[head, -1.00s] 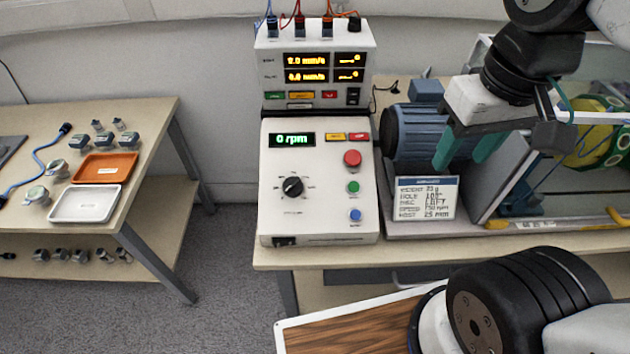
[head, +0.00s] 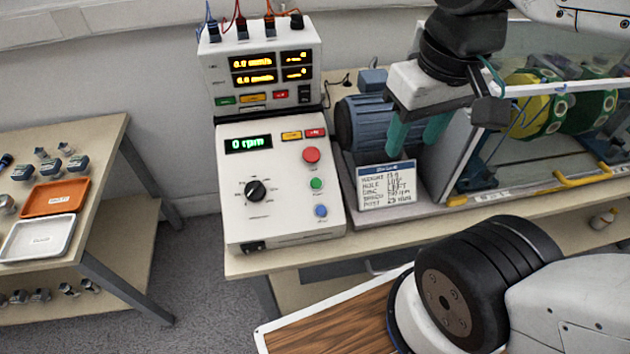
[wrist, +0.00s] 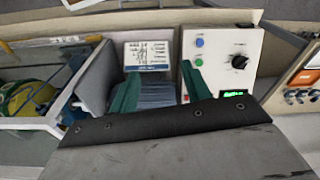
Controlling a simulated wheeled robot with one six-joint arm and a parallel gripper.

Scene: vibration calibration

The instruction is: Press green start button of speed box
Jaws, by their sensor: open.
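The speed box (head: 285,215) is a white sloped console on the bench, its display reading 0 rpm. Its green start button (head: 316,183) sits on the right side of the panel, between a red button (head: 311,155) above and a blue button (head: 321,210) below. In the wrist view the green button (wrist: 199,62) shows close to the tip of one finger. My gripper (head: 418,135) has green fingers spread apart with nothing between them. In the head view it is right of the speed box, in front of the blue motor.
A label card (head: 387,186) stands right of the speed box, before the blue motor (head: 365,125). A meter box (head: 262,70) with cables stands behind. A clear-walled enclosure (head: 530,130) is at right. A side table (head: 95,200) with trays is at left.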

